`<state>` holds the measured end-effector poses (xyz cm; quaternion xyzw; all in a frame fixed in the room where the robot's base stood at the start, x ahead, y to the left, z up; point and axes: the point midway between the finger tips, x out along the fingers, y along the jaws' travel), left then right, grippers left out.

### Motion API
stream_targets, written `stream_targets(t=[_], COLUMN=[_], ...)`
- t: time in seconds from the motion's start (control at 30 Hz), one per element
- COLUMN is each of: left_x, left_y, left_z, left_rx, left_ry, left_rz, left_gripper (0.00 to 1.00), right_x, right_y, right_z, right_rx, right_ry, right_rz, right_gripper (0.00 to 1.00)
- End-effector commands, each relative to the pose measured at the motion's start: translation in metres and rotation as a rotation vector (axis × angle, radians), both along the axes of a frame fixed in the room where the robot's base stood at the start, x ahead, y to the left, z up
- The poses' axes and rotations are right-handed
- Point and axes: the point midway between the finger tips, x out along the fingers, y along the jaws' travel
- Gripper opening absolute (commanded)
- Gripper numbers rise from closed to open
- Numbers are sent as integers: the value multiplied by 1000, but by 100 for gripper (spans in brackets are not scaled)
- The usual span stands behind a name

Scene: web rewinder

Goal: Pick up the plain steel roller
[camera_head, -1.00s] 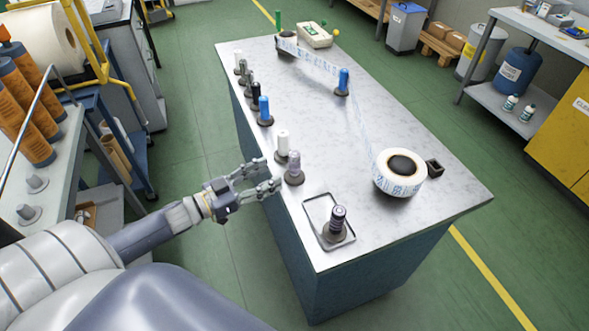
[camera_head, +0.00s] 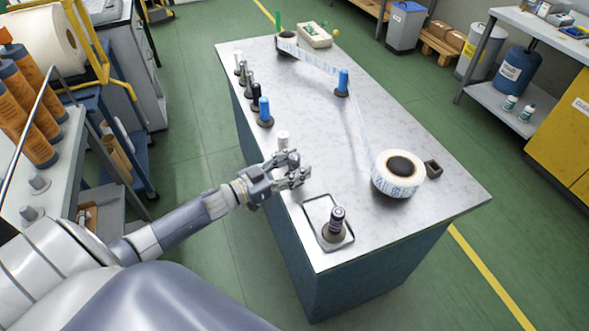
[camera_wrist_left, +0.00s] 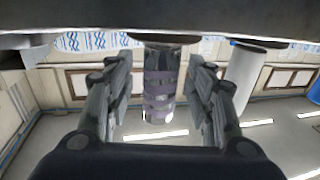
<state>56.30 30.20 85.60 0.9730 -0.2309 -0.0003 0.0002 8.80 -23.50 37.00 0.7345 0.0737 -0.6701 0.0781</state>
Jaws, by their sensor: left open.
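My left gripper (camera_head: 296,168) is open over the table's near left edge. Its fingers (camera_wrist_left: 160,105) stand on both sides of a grey-lavender roller (camera_wrist_left: 159,90), apart from it in the left wrist view. This roller shows patchy bands; I cannot tell whether they are markings or reflections on steel. In the head view the gripper mostly hides it. A white roller (camera_head: 283,140) stands just behind the gripper and shows at right in the wrist view (camera_wrist_left: 245,82). Grey rollers (camera_head: 249,80) stand farther along the same edge. My right gripper is not in view.
A blue roller (camera_head: 265,112) and a dark one (camera_head: 257,95) stand in the edge row. A dark banded roller (camera_head: 337,220) stands in a shallow tray (camera_head: 312,207) at the near corner. A printed web roll (camera_head: 396,176) and a blue guide post (camera_head: 342,82) are farther right.

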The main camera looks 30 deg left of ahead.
Motion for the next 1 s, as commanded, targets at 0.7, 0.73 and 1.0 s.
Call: stream_targets(t=[0.7, 0.73, 1.0], left_x=[2, 2, 2], left_y=[0, 0, 0], left_z=[7, 7, 18], left_rx=[-4, -3, 0], left_ry=[-14, -13, -14], left_rz=[-3, -3, -4], left_gripper=[0, 0, 0], right_x=[0, 0, 0], right_y=[1, 0, 1], right_z=[0, 0, 0], right_rx=[1, 1, 1], right_ry=[0, 0, 0], right_rz=[0, 0, 0], right_gripper=[0, 0, 0])
